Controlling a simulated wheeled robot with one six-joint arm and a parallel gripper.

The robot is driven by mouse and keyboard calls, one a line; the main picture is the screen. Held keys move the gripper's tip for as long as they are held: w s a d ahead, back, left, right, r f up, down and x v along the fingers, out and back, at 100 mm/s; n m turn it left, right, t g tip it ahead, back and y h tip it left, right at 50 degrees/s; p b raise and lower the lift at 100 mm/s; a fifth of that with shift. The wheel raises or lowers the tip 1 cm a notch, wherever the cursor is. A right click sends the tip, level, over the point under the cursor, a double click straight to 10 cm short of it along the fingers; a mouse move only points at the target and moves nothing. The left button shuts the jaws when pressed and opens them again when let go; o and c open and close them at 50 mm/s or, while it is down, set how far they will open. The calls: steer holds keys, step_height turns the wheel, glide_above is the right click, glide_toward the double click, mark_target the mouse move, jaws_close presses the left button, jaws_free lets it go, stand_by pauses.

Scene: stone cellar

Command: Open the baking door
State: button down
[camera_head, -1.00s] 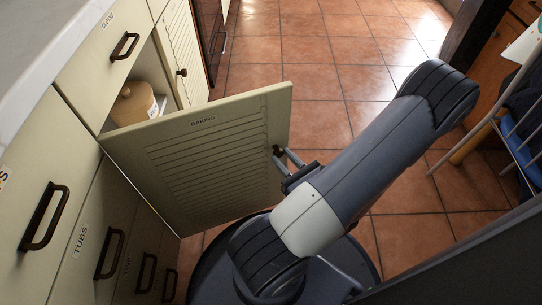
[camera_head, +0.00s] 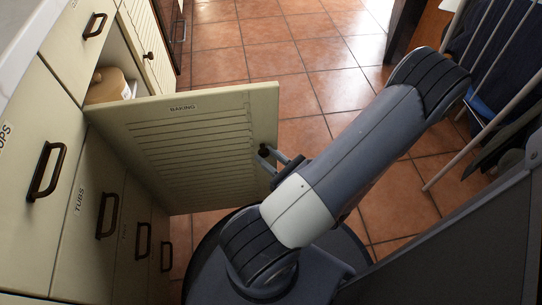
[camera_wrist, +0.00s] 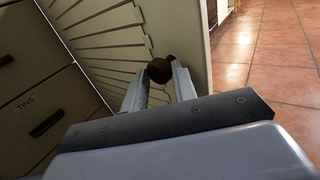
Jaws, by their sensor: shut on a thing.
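The baking door (camera_head: 190,146) is a cream slatted cabinet door with a "BAKING" label near its top edge. It stands swung well out from the cabinet front in the head view. Its dark round knob (camera_wrist: 159,71) shows between the fingertips in the wrist view. My gripper (camera_head: 267,155) is shut on this knob at the door's free edge; it also shows in the wrist view (camera_wrist: 160,82). Part of the cabinet opening shows behind the door, with a tan lidded jar (camera_head: 104,86) inside. The door hides the rest of the inside.
Drawers with dark handles, one labelled "TUBS" (camera_head: 98,205), line the left. A chair (camera_head: 490,115) stands at the right. The tiled floor (camera_head: 300,65) beyond the door is clear.

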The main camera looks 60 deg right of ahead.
steer(key=shift+w+a+y, duration=0.35)
steer(key=shift+a+y, duration=0.15)
steer(key=shift+a, duration=0.25)
steer(key=c, duration=1.1)
jaws_free()
steer(key=shift+w+r, duration=0.1)
steer(key=shift+w, duration=0.05)
steer(key=shift+r, duration=0.1)
steer(key=shift+s+a+p, duration=0.25)
steer(key=shift+s+p, duration=0.25)
steer(key=shift+s, duration=1.35)
steer(key=shift+s+a+p, duration=0.25)
steer(key=shift+s+p, duration=0.3)
steer(key=shift+s, duration=1.25)
steer(key=shift+s+a+p, duration=0.25)
steer(key=shift+s+p, duration=0.25)
steer(key=shift+s, duration=1.35)
steer(key=shift+w, duration=0.15)
steer(key=shift+w+d+b, duration=0.2)
steer(key=shift+w+b, duration=0.15)
steer(key=shift+w, duration=0.85)
steer(key=shift+w+d+b, duration=0.25)
steer(key=shift+w+b, duration=0.15)
steer(key=shift+w, duration=0.75)
steer(key=shift+w+d+b, duration=0.2)
steer(key=shift+w+b, duration=0.15)
steer(key=shift+w, duration=0.85)
